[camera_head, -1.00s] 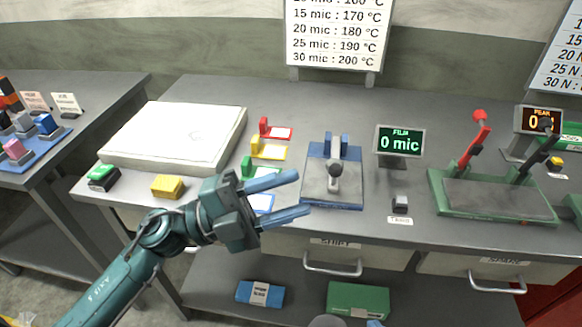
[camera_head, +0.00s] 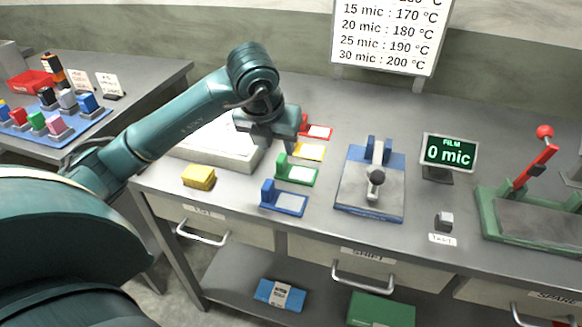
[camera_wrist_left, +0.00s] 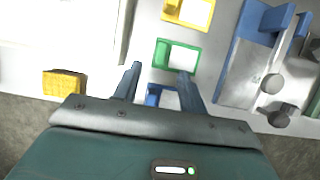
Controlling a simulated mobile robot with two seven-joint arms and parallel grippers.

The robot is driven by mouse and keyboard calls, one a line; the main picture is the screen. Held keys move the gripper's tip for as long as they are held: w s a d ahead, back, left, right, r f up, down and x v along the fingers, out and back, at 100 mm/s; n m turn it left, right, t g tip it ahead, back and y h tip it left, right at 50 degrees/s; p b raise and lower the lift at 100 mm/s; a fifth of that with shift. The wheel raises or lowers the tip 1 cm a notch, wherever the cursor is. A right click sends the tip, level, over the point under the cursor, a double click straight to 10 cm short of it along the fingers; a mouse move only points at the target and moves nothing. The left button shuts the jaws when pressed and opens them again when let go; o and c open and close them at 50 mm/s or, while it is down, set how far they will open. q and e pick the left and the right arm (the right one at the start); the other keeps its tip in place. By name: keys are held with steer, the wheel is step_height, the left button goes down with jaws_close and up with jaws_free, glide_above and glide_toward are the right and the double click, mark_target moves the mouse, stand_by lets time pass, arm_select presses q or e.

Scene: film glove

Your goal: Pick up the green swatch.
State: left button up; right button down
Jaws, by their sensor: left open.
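The green swatch (camera_head: 298,173), a green frame with a white window and an upright green tab, lies flat on the bench in a column of coloured swatches. My left gripper (camera_head: 272,128) is above and behind it, pointing down; its fingertips are hard to make out in the head view. In the left wrist view my left gripper (camera_wrist_left: 160,70) is open and empty, and the green swatch (camera_wrist_left: 177,55) shows just past and between the fingertips, apart from the fingers as far as I can tell. My right gripper is out of view.
The blue swatch (camera_head: 284,199) is in front of the green one, the yellow swatch (camera_head: 309,152) and red swatch (camera_head: 317,130) behind. A blue-and-grey film gauge (camera_head: 370,185) stands to the right. A yellow block (camera_head: 199,176) and a pale flat slab (camera_head: 215,150) are left.

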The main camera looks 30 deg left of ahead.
mark_target(281, 158)
arm_select(q)
steer(key=x, duration=0.4)
steer(key=p+x, duration=0.1)
steer(key=x, duration=0.3)
steer(key=shift+w+r, duration=0.15)
steer(key=shift+w, duration=0.05)
jaws_close()
